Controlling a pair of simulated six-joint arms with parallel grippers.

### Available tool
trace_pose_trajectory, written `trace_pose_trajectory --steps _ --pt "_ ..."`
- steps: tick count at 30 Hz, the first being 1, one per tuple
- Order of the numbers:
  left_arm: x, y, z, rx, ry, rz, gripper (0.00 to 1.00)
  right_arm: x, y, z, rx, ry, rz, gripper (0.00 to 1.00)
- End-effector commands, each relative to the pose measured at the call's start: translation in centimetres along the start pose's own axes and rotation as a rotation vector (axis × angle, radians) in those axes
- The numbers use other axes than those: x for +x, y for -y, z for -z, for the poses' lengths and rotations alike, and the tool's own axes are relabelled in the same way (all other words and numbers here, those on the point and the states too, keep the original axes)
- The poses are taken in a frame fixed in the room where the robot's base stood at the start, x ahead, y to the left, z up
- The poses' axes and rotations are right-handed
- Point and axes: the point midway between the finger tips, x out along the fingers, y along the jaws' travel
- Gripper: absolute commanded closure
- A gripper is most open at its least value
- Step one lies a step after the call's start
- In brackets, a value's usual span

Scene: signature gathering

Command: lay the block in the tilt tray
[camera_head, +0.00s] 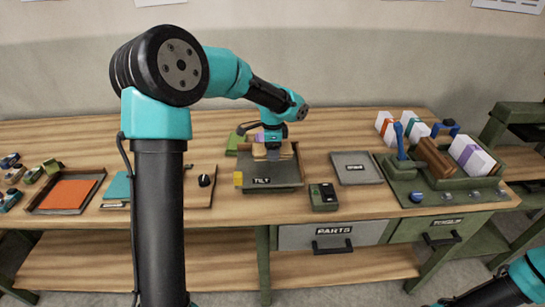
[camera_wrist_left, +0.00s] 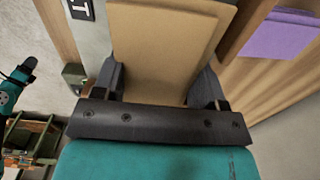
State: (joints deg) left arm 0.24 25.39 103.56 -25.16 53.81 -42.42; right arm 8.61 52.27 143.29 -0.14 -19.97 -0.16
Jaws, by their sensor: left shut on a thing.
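The tan, flat block (camera_wrist_left: 165,40) is between the fingers of my left gripper (camera_wrist_left: 160,88), which is shut on it. In the head view the block (camera_head: 262,153) shows under my left gripper (camera_head: 273,146), over the back part of the dark tray marked TILT (camera_head: 287,178). I cannot tell whether the block touches the tray floor. The TILT tray's pale edge and part of its label show at the top left of the wrist view. The gripper partly hides the block in the head view. My right gripper is out of view; only part of that arm shows at lower right.
A grey flat tray (camera_head: 357,168) lies right of the TILT tray. A dark green box (camera_head: 323,197) stands in front between them. A green rack (camera_head: 440,185) with books is at right. An orange-filled tray (camera_head: 68,193) is at left. Purple and green pieces (camera_head: 235,140) lie behind.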

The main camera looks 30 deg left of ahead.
Motion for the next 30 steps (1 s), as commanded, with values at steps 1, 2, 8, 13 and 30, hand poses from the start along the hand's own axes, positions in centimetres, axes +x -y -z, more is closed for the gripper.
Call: trace_pose_trajectory --steps 1,2,8,13,30 --pt "0.0 0.0 0.0 0.0 0.0 0.0 0.61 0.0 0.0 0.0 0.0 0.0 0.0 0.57" --pt "0.1 0.0 0.0 0.0 0.0 0.0 0.61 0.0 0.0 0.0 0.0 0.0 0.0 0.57" --pt "2.0 -0.1 0.0 0.0 0.001 -0.002 0.61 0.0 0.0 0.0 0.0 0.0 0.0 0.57" --pt "3.5 -0.1 0.0 0.0 0.001 -0.001 0.61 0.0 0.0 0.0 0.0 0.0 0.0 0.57" --pt "3.8 0.0 0.0 0.0 0.0 0.0 0.19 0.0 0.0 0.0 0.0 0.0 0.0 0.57"
